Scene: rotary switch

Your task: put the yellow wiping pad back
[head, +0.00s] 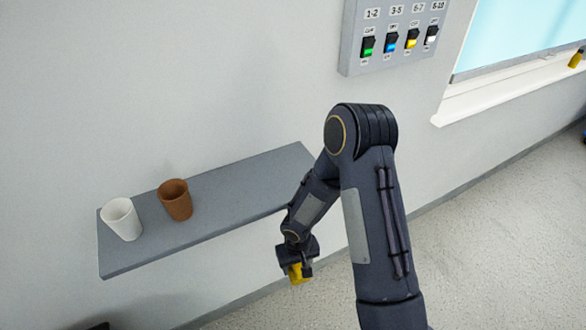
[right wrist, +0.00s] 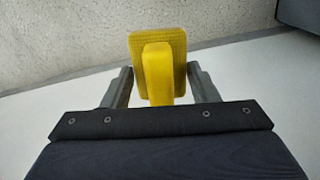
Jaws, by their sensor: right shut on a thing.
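The yellow wiping pad (right wrist: 159,52) is a flat yellow block with a raised handle, seen in the right wrist view between my fingers. My right gripper (right wrist: 160,88) is shut on its handle. In the head view, my right gripper (head: 298,262) hangs below and in front of the shelf's right part, with a bit of the yellow pad (head: 298,272) showing under it. The pad is held in the air, clear of the shelf. My left gripper is not in view.
A grey wall shelf (head: 245,185) carries a white cup (head: 122,219) and a brown cup (head: 175,200) at its left; the rest of its visible top is bare. A switch panel (head: 395,62) hangs above. A window sill (head: 510,88) is at the right.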

